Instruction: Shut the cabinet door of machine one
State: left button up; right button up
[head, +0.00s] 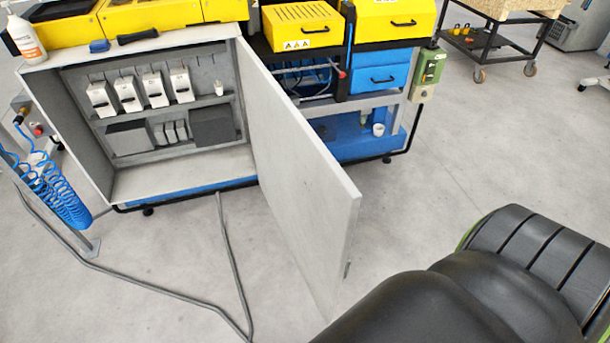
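The cabinet (180,185) of the machine stands open at the left of the head view. Its grey door (300,170) is hinged at the cabinet's right side and swung wide out toward me. The door's free edge (351,240) is the part nearest me, with a small dark fitting low on it. Inside the cabinet are shelves with several white-and-grey devices (155,90) and dark boxes (212,125). A black arm part of mine fills the lower right, to the right of the door. Neither gripper shows in the head view.
A grey cable or pipe (130,273) runs over the floor before the cabinet. A blue coiled hose (58,195) hangs at the left. Yellow and blue units (385,75) stand right of the cabinet. A wheeled cart (490,40) is at the back. The floor (470,150) right of the door is clear.

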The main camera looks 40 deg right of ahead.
aim_at(314, 202)
jog(key=l+u, duration=0.1)
jog(key=l, duration=0.55)
jog(key=k+l, duration=0.15)
jog(key=l, duration=0.45)
jog(key=l+u, duration=0.15)
jog(key=l, duration=0.5)
jog(key=k+l, duration=0.15)
jog(key=l, duration=0.5)
jog(key=u, duration=0.05)
